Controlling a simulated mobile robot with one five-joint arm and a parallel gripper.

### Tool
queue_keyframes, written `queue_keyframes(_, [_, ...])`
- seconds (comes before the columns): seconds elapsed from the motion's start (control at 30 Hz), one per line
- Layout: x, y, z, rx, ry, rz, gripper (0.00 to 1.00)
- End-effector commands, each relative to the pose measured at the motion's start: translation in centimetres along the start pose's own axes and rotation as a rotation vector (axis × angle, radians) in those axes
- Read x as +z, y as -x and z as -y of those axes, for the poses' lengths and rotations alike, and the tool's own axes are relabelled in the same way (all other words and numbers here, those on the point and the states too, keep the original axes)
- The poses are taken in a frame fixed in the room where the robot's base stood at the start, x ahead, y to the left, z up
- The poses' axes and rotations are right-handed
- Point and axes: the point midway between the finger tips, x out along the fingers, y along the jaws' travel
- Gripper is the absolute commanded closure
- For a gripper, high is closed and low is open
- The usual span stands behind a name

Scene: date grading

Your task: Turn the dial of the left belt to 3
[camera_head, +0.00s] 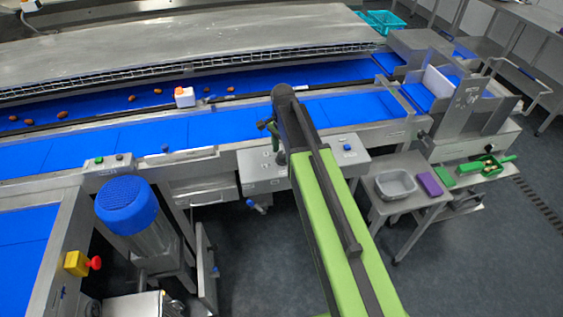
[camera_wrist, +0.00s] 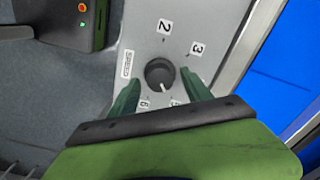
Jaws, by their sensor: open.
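In the wrist view a round black dial (camera_wrist: 160,74) sits on a grey metal panel (camera_wrist: 192,20) beside a SPEED label (camera_wrist: 125,64). A 2 (camera_wrist: 164,26) and a 3 (camera_wrist: 197,48) are printed above and to the upper right of it. The dial's white mark points down toward my gripper, away from the 3, between two lower numbers that my gripper partly covers. My gripper (camera_wrist: 160,79) is open, one green finger on each side of the dial; whether they touch it I cannot tell. In the head view my arm hides the dial.
In the wrist view a blue belt (camera_wrist: 290,65) runs at the right, and a dark box with a red and a green button (camera_wrist: 82,20) stands upper left. In the head view a blue-topped motor (camera_head: 127,202) and a red stop button (camera_head: 95,263) stand left of my arm.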

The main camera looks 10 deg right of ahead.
Motion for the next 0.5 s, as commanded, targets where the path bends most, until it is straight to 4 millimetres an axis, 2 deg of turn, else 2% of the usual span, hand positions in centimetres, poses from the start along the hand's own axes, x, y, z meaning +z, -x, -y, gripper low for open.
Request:
queue_keyframes(0.03, [-0.01, -0.62, -0.01, 0.0, 0.0, 0.0, 0.43])
queue_keyframes(0.27, [-0.03, -0.38, -0.02, 0.0, -0.001, 0.0, 0.43])
queue_keyframes(0.5, [-0.05, -0.38, -0.03, 0.0, -0.001, 0.0, 0.71])
